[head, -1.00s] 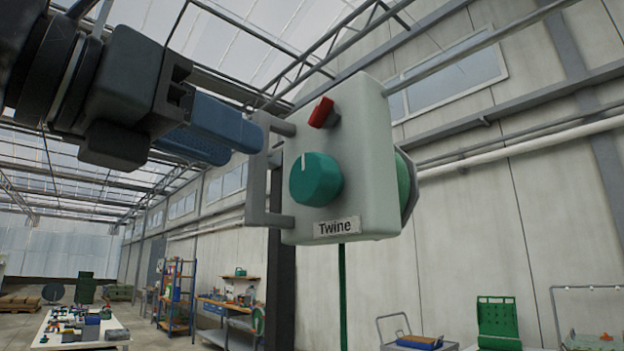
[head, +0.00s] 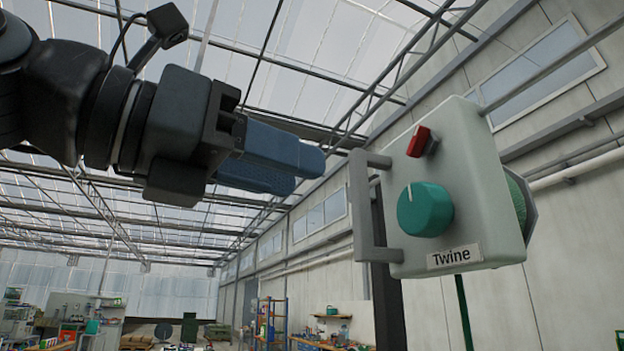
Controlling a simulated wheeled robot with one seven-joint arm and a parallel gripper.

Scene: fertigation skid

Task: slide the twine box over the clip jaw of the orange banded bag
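The twine box (head: 452,190) is a pale grey-green box on the right, tilted in view, labelled "Twine". It has a teal knob (head: 425,209), a red switch (head: 422,142) and a grey bar handle (head: 363,210) on its left side. A green round part (head: 517,205) shows behind its right edge. My gripper (head: 310,168) has two blue fingers, set apart and empty, pointing at the handle from the left with a gap between. No orange banded bag or clip jaw is in view.
A green strip (head: 465,315) runs down below the box, and a dark post (head: 386,290) stands behind it. Shelves (head: 268,318) and benches stand far off at the bottom. The air left of the handle is clear.

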